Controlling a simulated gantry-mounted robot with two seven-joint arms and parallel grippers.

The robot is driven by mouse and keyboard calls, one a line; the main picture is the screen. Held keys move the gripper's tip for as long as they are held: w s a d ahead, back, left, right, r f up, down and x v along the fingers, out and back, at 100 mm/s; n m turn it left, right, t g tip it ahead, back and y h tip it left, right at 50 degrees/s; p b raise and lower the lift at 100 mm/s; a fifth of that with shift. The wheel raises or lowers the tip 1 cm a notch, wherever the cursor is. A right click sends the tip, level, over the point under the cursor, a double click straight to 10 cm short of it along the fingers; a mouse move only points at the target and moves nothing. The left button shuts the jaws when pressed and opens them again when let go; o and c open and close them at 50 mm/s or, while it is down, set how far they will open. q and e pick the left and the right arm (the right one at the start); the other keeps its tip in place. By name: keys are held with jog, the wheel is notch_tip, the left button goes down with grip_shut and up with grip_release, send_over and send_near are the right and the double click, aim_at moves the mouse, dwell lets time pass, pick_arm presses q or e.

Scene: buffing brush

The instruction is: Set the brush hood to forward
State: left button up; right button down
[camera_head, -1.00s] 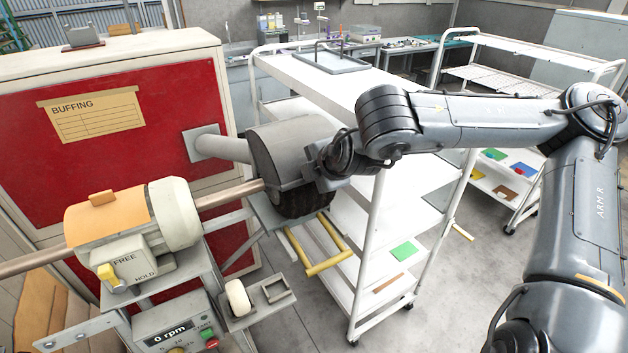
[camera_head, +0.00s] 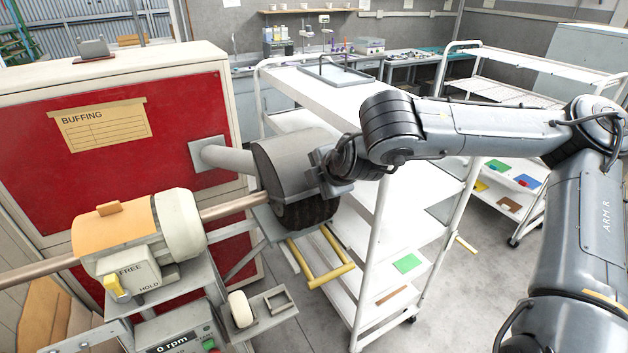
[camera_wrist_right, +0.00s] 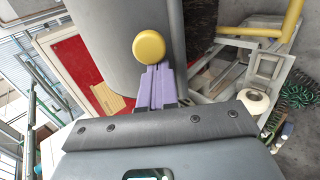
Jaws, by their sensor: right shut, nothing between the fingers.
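The grey brush hood (camera_head: 284,160) covers the top of the dark round brush (camera_head: 306,213) in the head view. The brush's lower part shows below the hood. In the right wrist view the hood (camera_wrist_right: 108,38) fills the upper left, with dark bristles (camera_wrist_right: 202,25) to its right. A round yellow knob (camera_wrist_right: 149,47) stands out in front of the hood. My right gripper (camera_wrist_right: 155,70) is shut and empty, with its purple fingertips at the knob's lower edge. I cannot tell whether they touch it. In the head view the arm hides the fingers. My left gripper is not in view.
The motor (camera_head: 135,235) with a FREE/HOLD lever (camera_head: 114,287) stands left of the hood. A shaft joins it to the brush. The red cabinet (camera_head: 60,180) is behind. A white shelf cart (camera_head: 350,115) stands close right of the hood, under my arm.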

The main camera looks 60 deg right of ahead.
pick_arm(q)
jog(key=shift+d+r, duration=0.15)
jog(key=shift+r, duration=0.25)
pick_arm(e)
jog(key=v, duration=1.1)
jog(key=shift+w+r, duration=0.3)
jog(key=shift+r, duration=0.15)
jog(key=shift+d, duration=0.2)
